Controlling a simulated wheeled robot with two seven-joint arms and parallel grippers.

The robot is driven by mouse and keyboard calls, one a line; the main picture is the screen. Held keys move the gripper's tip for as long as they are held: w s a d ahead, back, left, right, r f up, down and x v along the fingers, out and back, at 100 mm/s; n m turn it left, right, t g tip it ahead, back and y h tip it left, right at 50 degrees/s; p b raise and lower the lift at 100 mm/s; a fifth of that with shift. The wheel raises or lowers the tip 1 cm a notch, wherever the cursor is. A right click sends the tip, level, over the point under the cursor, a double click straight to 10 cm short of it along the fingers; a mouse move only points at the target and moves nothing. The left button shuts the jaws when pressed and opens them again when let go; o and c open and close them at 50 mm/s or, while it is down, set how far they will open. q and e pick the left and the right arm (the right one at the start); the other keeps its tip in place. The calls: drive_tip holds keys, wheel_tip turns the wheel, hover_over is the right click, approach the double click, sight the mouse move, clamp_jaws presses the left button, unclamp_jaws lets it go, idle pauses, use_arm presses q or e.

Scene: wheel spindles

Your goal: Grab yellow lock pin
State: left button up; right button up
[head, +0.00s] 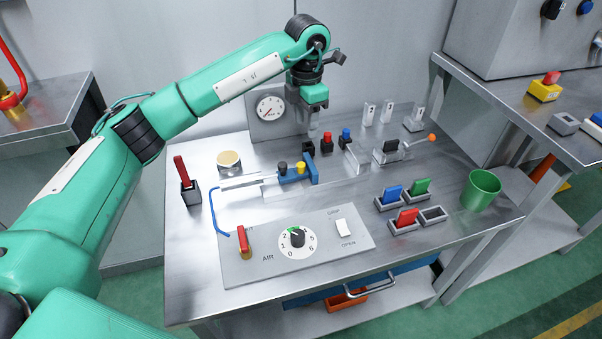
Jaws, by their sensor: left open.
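A small yellow pin (300,168) stands upright in the blue end block (312,168) of a silver rod fixture, right beside a dark pin (282,168). It looks like the yellow lock pin. My left gripper (312,135) points down above and behind this block, near the row of small coloured blocks. It is open and apart from the yellow pin. Its fingers are small and partly hard to make out against the grey gauge panel. My right gripper is not in view.
Black, red (327,142) and blue (345,138) blocks stand close by the left gripper. A gauge (270,107) is behind. A control panel (300,250) with a dial lies in front. A green cup (481,190) stands at the right edge of the steel table.

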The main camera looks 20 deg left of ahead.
use_arm(q)
hover_over(301, 164)
drive_tip(key=d, duration=0.1)
wheel_tip(301, 164, down, 8)
drive_tip(key=shift+f, duration=0.25)
drive_tip(key=f, duration=0.2)
drive_tip(key=a+f, duration=0.1)
drive_tip(key=f, duration=0.1)
drive_tip(key=shift+s+f, duration=0.1)
drive_tip(key=shift+f, duration=0.55)
clamp_jaws()
drive_tip(key=shift+r, duration=0.1)
wheel_tip(301, 164, up, 20)
